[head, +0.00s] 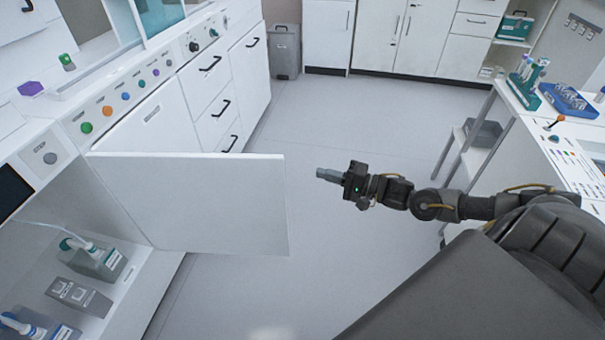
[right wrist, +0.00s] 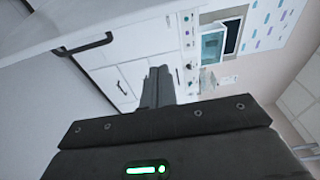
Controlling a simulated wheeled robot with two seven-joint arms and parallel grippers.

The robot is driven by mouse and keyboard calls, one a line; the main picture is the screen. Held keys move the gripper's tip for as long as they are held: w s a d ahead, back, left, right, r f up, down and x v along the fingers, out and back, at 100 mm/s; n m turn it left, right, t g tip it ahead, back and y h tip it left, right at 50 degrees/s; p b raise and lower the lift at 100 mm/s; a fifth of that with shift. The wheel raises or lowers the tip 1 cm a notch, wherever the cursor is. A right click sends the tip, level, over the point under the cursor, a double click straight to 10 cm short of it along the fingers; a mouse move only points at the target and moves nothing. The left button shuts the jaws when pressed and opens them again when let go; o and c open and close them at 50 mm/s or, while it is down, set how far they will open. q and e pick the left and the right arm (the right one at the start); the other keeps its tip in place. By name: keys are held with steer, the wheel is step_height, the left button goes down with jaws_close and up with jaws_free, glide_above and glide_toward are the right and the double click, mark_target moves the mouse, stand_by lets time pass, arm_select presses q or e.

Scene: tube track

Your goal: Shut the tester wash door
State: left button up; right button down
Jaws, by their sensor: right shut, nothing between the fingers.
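The tester wash door (head: 200,200) is a white panel standing open in the head view, sticking out to the right from the lower front of the tester. Inside the open compartment are bottles (head: 95,258) and a grey two-part block (head: 78,295). My right gripper (head: 325,175) is shut and empty, a little to the right of the door's free edge and apart from it in the picture. In the right wrist view, the shut fingers (right wrist: 158,88) point toward white cabinet fronts. My left gripper is out of view.
White drawers with black handles (head: 210,63) line the cabinet beyond the door. A grey bin (head: 284,50) stands at the back. A bench on the right holds a blue rack (head: 570,100). The floor (head: 340,120) between is clear.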

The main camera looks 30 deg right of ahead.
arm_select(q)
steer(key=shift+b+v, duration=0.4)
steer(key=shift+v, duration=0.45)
arm_select(e)
steer(key=w+a, duration=0.4)
steer(key=a, duration=0.4)
steer(key=shift+w, duration=0.35)
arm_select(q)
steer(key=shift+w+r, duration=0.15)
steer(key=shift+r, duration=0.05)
arm_select(e)
steer(key=shift+a, duration=0.1)
